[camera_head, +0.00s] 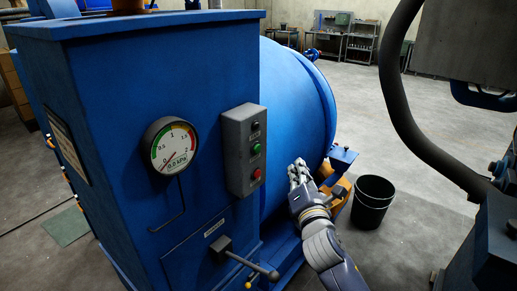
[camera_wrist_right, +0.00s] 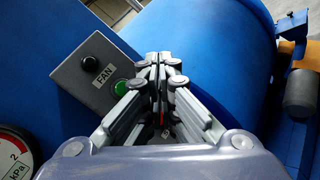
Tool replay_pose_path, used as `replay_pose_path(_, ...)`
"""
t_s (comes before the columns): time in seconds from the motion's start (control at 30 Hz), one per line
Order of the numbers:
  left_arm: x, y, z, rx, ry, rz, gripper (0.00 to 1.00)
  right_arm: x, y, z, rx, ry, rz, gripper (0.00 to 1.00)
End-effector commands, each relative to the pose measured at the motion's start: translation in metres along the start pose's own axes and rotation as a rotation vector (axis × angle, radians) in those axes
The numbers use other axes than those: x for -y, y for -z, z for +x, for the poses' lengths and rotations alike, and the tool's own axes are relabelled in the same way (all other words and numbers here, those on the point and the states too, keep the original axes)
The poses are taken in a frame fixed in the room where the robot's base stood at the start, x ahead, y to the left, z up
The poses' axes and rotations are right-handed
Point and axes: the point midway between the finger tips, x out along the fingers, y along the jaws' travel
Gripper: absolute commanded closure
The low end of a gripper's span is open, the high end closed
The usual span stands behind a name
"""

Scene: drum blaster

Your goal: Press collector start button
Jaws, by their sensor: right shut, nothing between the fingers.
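A grey control box (camera_head: 243,150) is mounted on the blue cabinet in the head view, with a dark knob or lamp at its top, a green button (camera_head: 256,148) in the middle and a red button (camera_head: 257,174) below. In the right wrist view the box (camera_wrist_right: 80,78) carries a "FAN" label, and the green button (camera_wrist_right: 120,87) shows just left of the fingers. My right gripper (camera_head: 297,164) is shut and empty, to the right of the box and apart from it in the head view. The fingers (camera_wrist_right: 158,58) partly cover the box's lower end in the wrist view. My left gripper is out of view.
A round pressure gauge (camera_head: 170,146) sits left of the box. A lever handle (camera_head: 252,264) sticks out below. A blue drum (camera_head: 297,110) lies behind my gripper.

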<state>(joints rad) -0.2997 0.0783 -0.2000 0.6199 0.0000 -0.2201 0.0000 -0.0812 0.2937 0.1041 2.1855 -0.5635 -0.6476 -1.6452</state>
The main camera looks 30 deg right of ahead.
Motion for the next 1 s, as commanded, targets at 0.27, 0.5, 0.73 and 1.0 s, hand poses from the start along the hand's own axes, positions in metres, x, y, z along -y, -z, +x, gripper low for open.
replay_pose_path(0.27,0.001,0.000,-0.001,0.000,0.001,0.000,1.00,-0.012,-0.016,0.006,0.044,-0.040,-0.103,1.00)
replay_pose_path(0.5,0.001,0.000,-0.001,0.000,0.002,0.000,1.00,-0.011,-0.015,0.006,0.042,-0.039,-0.101,1.00)
replay_pose_path(0.73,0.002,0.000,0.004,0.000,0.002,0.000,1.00,-0.018,-0.007,0.016,0.043,-0.039,-0.098,1.00)
replay_pose_path(1.0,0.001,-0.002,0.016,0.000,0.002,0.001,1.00,-0.035,0.014,0.043,0.043,-0.039,-0.096,1.00)
